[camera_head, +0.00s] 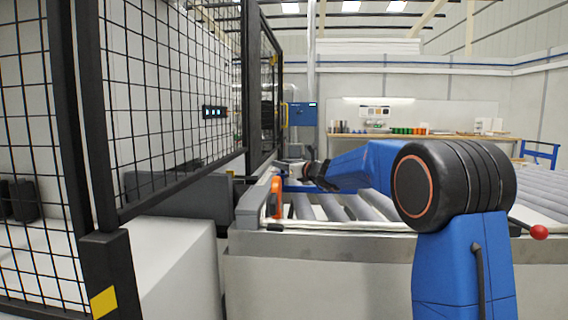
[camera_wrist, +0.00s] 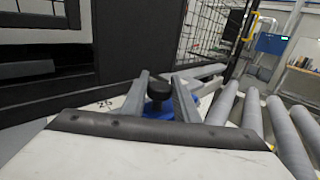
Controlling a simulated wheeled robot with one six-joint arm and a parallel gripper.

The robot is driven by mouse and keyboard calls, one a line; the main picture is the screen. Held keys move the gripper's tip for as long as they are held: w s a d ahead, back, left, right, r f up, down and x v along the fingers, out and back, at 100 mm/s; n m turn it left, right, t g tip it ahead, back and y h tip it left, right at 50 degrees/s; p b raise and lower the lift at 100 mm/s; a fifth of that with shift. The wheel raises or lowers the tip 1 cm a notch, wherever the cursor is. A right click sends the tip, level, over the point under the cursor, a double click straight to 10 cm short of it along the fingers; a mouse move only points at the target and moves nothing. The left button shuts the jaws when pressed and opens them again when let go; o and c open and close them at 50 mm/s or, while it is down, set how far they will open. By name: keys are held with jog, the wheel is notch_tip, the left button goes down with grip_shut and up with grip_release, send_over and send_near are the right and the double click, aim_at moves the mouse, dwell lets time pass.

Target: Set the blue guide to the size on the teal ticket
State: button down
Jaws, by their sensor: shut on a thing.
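The blue guide (camera_wrist: 158,110) is low between my gripper's grey fingers in the wrist view, with a black knob (camera_wrist: 160,88) on top. My gripper (camera_wrist: 161,84) is shut on the knob, one finger on each side. A dark marking that looks like 26 (camera_wrist: 104,104) is on the pale surface left of the fingers. In the head view my gripper (camera_head: 292,166) is small at the far left end of the roller table, largely hidden by my wrist. I cannot make out a teal ticket in either view.
Grey rollers (camera_head: 335,207) lie right of the guide. An orange handle (camera_head: 277,197) stands at the table's left corner. A black mesh fence (camera_head: 165,95) rises on the left, and a small lit display (camera_head: 213,112) shows there. A blue box (camera_head: 303,114) is behind.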

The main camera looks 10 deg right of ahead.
jog(key=s+a, duration=0.3)
jog(key=s, duration=0.9)
jog(key=shift+a, duration=0.4)
jog(key=c, duration=1.4)
grip_release()
jog(key=v, duration=1.7)
jog(key=shift+s, duration=0.15)
